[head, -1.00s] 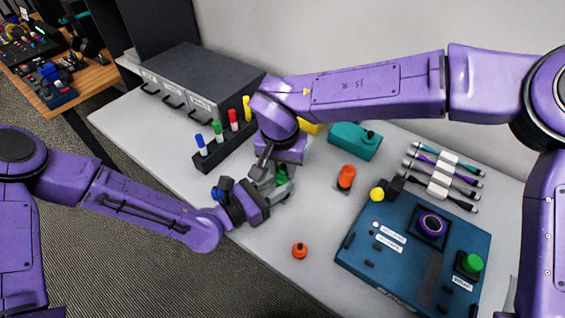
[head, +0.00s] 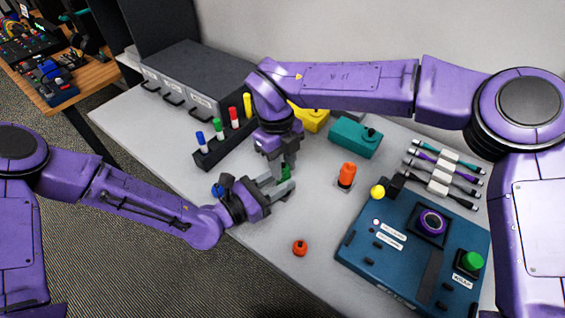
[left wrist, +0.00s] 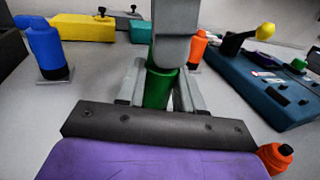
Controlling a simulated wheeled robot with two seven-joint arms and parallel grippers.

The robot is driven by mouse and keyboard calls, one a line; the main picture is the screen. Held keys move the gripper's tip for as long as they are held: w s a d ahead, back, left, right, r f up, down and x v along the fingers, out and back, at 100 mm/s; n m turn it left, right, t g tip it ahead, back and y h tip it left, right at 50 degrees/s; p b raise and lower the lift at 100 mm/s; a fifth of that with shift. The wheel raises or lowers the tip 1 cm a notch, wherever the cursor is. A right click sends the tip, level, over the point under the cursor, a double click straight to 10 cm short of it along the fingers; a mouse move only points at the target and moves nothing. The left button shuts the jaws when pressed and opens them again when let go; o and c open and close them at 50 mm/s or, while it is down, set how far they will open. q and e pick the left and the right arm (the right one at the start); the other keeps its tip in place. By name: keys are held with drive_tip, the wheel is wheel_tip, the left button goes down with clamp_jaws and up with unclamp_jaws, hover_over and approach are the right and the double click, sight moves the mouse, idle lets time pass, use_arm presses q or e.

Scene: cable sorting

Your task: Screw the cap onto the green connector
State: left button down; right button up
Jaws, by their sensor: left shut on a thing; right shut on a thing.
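The green connector (head: 286,174) stands upright between the grey fingers of my left gripper (head: 282,187), which is shut on it just above the table. In the left wrist view the connector (left wrist: 158,88) shows as a green cylinder between the fingers. My right gripper (head: 289,161) points down from above and sits directly over the connector's top. In the left wrist view its grey fingers (left wrist: 172,48) cover that top. The right gripper is shut on the cap, which its fingers hide. I cannot tell how far the cap sits on the connector.
A blue connector (left wrist: 48,48) stands left in the left wrist view. A marker rack (head: 222,146), a teal box (head: 355,137) and a blue panel (head: 350,246) surround the area.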

use_arm(q)
drive_tip(key=shift+f, duration=0.1)
use_arm(e)
drive_tip(key=m+y, duration=0.1)
drive_tip(key=m, duration=0.8)
drive_tip(key=m+y, duration=0.1)
drive_tip(key=m, duration=0.4)
drive_tip(key=shift+d+m, duration=0.1)
drive_tip(key=shift+m, duration=0.2)
drive_tip(key=m, duration=0.3)
drive_tip(key=shift+m+y, duration=0.3)
drive_tip(key=o, duration=1.1)
drive_tip(key=r, duration=0.4)
drive_tip(key=d+r, duration=0.1)
drive_tip(key=r, duration=0.3)
drive_tip(key=w+r, duration=0.1)
drive_tip(key=r, duration=0.3)
drive_tip(key=shift+w+d, duration=0.1)
drive_tip(key=shift+d, duration=0.05)
drive_tip(key=shift+f, duration=0.1)
use_arm(q)
drive_tip(key=c, duration=0.6)
unclamp_jaws()
drive_tip(key=shift+c, duration=0.2)
